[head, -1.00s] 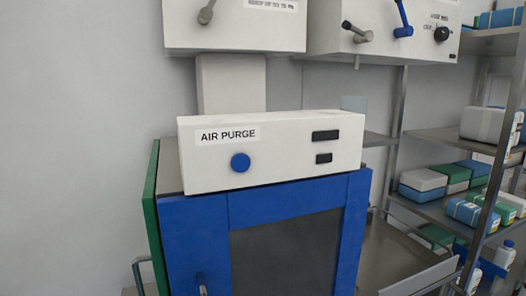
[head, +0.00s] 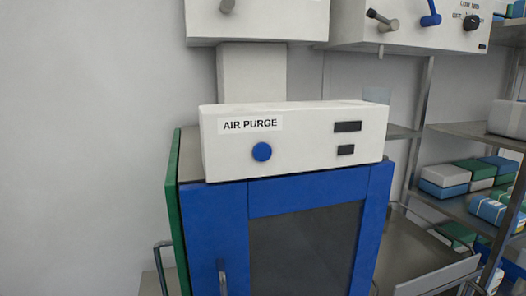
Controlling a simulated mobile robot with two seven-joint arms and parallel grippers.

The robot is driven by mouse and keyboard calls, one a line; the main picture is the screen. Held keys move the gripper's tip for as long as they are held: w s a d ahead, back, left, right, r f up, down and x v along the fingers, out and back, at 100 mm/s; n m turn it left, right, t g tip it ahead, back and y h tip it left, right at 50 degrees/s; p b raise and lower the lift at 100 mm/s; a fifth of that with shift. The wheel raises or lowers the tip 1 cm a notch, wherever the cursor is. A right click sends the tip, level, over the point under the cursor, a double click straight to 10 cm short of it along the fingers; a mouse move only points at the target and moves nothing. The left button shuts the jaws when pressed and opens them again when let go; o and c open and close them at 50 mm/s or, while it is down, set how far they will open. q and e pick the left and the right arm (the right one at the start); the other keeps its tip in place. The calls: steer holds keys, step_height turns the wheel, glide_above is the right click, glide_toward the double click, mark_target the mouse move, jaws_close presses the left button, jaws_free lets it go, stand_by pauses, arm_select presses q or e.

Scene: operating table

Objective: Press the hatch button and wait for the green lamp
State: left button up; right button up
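A white control box labelled "AIR PURGE" (head: 290,160) sits on top of a blue-framed cabinet (head: 218,225). A round blue button (head: 262,152) is on the box's front, below the label. Two small dark rectangles (head: 348,127) are at the right of the box face; neither shows green. The cabinet's hatch has a dark window (head: 305,255) and a metal handle (head: 222,280) at its left, and looks shut. I see no button marked as the hatch button and no lit green lamp. Neither of my grippers is in view.
White wall boxes with levers (head: 258,20) and a black knob (head: 472,22) hang above. A metal shelf (head: 470,130) with coloured packages stands at the right. A grey metal surface (head: 425,260) lies right of the cabinet. Bare wall is at the left.

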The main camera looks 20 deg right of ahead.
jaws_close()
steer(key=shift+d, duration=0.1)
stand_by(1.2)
